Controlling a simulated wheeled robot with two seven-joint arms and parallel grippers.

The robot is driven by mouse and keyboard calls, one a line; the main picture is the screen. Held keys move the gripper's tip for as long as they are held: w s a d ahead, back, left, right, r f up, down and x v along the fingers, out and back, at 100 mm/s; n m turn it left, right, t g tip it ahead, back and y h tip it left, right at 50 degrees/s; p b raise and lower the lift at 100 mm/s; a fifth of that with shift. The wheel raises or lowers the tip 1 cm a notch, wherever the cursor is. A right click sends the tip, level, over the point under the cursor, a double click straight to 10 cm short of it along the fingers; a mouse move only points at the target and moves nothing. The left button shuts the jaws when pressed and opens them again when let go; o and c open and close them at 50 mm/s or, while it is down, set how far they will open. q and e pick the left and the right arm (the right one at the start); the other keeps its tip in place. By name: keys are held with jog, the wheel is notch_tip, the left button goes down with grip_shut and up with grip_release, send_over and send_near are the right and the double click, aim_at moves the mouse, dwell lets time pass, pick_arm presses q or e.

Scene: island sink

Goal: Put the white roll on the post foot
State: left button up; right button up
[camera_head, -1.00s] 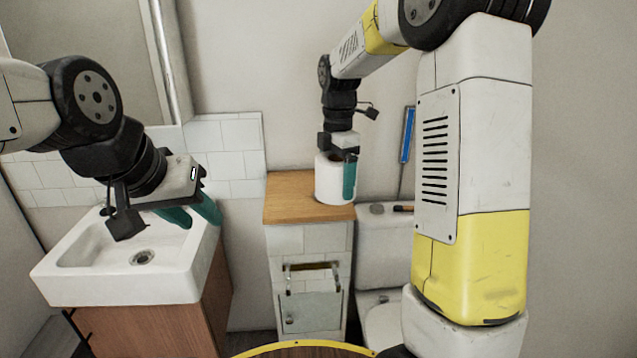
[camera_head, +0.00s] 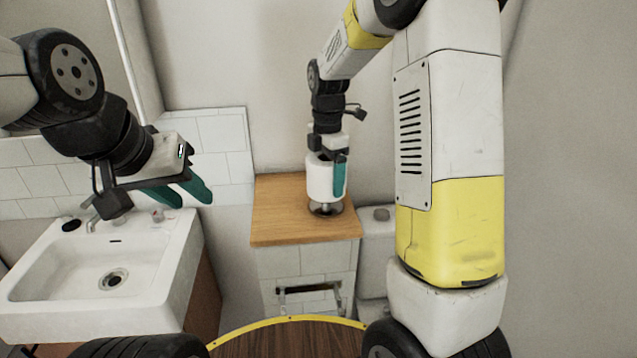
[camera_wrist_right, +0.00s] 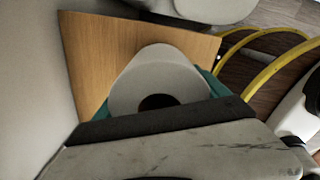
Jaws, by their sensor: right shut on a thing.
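The white roll (camera_head: 320,177) is upright in my right gripper (camera_head: 333,172), whose teal fingers are shut on it. In the right wrist view the roll (camera_wrist_right: 160,78) shows from above with its dark core hole, between the fingers. A dark round post foot (camera_head: 325,209) is on the wooden counter top directly under the roll. The roll hides its post, and I cannot tell whether the roll touches the foot. My left gripper (camera_head: 190,188) is empty over the sink side, with its teal fingers apart.
The wooden top (camera_head: 275,225) stands on a tiled cabinet against the wall. A white sink (camera_head: 60,275) is at the left and a toilet cistern (camera_head: 377,232) at the right. A yellow-rimmed round wooden surface (camera_head: 290,340) is in front.

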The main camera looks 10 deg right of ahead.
jog(key=shift+f, duration=2.1)
jog(key=o, duration=1.3)
jog(key=shift+f, duration=0.15)
